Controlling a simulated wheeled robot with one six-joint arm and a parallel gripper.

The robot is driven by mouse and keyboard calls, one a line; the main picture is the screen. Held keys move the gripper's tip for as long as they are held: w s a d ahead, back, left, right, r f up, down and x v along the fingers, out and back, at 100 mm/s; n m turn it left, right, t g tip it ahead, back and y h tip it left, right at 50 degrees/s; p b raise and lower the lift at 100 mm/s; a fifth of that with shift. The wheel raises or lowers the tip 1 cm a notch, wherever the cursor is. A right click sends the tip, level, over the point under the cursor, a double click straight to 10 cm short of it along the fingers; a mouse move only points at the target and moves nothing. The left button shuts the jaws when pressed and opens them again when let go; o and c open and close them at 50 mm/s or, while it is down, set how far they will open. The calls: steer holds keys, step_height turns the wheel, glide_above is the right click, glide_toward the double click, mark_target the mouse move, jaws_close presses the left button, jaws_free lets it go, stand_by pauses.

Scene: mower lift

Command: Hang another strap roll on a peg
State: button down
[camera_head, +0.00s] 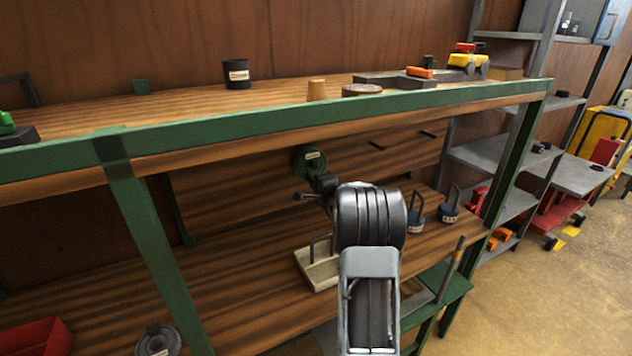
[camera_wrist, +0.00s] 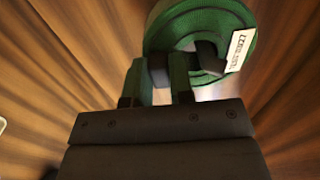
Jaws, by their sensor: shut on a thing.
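A green strap roll (camera_head: 308,160) with a white label is in front of the wooden back panel under the bench top. My gripper (camera_head: 318,180) is shut on the rim of this roll. In the wrist view the roll (camera_wrist: 200,22) stands on edge beyond my fingers (camera_wrist: 160,75), its label at the right. A dark bar end (camera_wrist: 208,54) shows in the roll's hole; I cannot tell whether it is a peg fully through it. Two bare dark pegs, one nearer (camera_head: 378,146) and one farther right (camera_head: 428,134), stick out of the panel.
A grey roll (camera_head: 158,341) lies on the lower shelf near a red bin (camera_head: 35,338).

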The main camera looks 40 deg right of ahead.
steer(key=c, duration=0.9)
jaws_free()
steer(key=shift+s, duration=0.1)
steer(key=s+a+b, duration=0.1)
steer(key=s+b, duration=0.1)
steer(key=s, duration=0.4)
steer(key=s+a+b, duration=0.1)
steer(key=s+b, duration=0.1)
steer(key=s, duration=0.5)
steer(key=s+b, duration=0.3)
steer(key=s, duration=0.4)
steer(key=shift+s+a, duration=0.25)
steer(key=shift+a, duration=0.15)
